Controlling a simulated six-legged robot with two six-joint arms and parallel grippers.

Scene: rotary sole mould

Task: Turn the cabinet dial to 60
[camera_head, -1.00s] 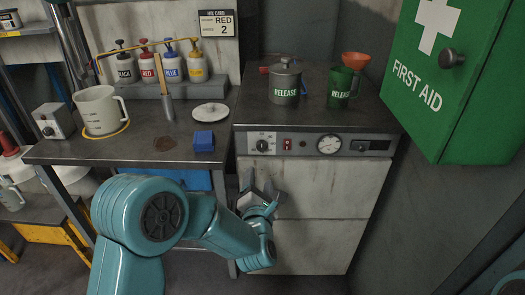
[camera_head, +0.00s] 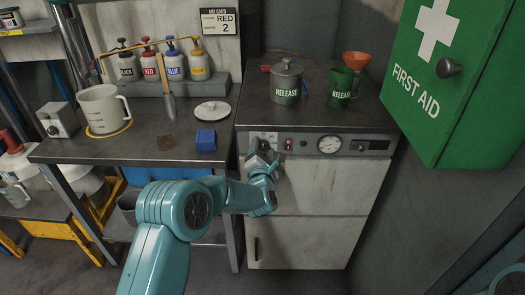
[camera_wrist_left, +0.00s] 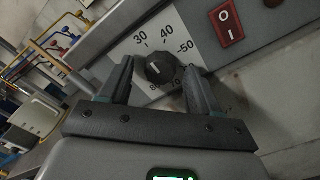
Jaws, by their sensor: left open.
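The dial is a round black knob (camera_wrist_left: 160,68) on a pale scale plate in the left wrist view. In the head view my left gripper (camera_head: 263,148) is at the left end of the cabinet's control panel (camera_head: 305,143) and hides the knob.
Right of the dial are a red switch (camera_wrist_left: 227,25) and a round gauge (camera_head: 330,144). A grey release pot (camera_head: 286,83) and a green release mug (camera_head: 342,88) stand on the cabinet top. A blue block (camera_head: 206,140) lies on the bench to the left.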

